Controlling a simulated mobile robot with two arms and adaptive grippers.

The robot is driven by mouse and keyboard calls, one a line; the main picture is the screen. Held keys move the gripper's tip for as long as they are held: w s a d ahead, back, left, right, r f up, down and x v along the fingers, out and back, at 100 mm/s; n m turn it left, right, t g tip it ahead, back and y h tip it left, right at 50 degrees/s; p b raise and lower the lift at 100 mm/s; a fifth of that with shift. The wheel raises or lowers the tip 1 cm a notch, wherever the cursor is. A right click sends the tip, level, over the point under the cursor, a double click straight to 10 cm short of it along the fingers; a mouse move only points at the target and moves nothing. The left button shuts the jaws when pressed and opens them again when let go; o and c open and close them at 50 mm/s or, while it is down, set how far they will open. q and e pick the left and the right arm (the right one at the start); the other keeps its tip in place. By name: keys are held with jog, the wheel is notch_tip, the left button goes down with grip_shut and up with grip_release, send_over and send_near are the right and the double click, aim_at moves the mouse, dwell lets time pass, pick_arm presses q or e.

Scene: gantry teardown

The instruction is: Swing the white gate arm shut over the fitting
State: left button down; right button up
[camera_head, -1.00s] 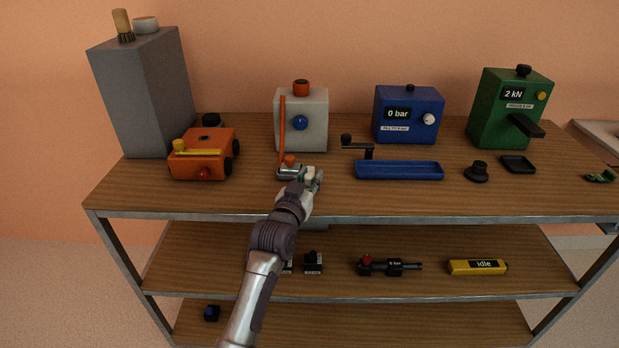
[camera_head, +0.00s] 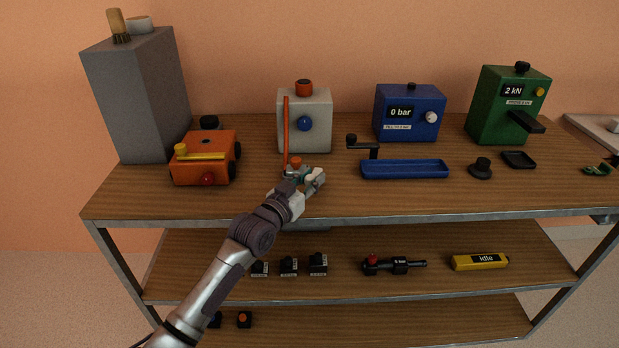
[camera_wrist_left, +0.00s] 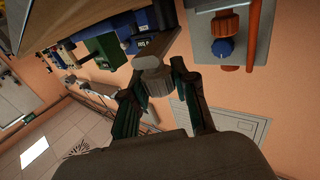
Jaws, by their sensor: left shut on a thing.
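My left gripper (camera_head: 311,179) is at the small fixture in front of the white box. In the left wrist view its two dark green fingers (camera_wrist_left: 158,88) are closed around a pale grey-white block (camera_wrist_left: 153,72), which looks like the end of the white gate arm. The fixture has an orange knob (camera_head: 296,162) on top. The hand covers most of the fixture in the head view, so the fitting and the gate arm's angle cannot be made out. My right gripper is in neither current view.
Behind stands the white box (camera_head: 318,135) with a blue knob and upright orange rod. An orange machine (camera_head: 205,160) stands left. A blue tray with a black crank (camera_head: 405,169) stands right. Bare shelf top (camera_head: 150,203) lies along the front edge.

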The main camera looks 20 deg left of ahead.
pick_arm(q)
jog(key=shift+a+r+h, duration=0.25)
jog(key=shift+h, duration=0.15)
jog(key=shift+m+b, duration=0.4)
jog(key=shift+a+h+b, duration=0.15)
jog(key=shift+h+b, duration=0.15)
jog(key=shift+h, duration=0.3)
pick_arm(e)
jog(key=shift+f, duration=0.85)
pick_arm(q)
jog(key=c, duration=0.9)
grip_release()
jog(key=shift+f+g, duration=0.1)
jog(key=shift+g, duration=0.2)
jog(key=shift+o, duration=0.2)
jog(key=shift+f, duration=0.1)
jog(key=v, duration=1.2)
pick_arm(e)
jog(key=shift+a, duration=0.2)
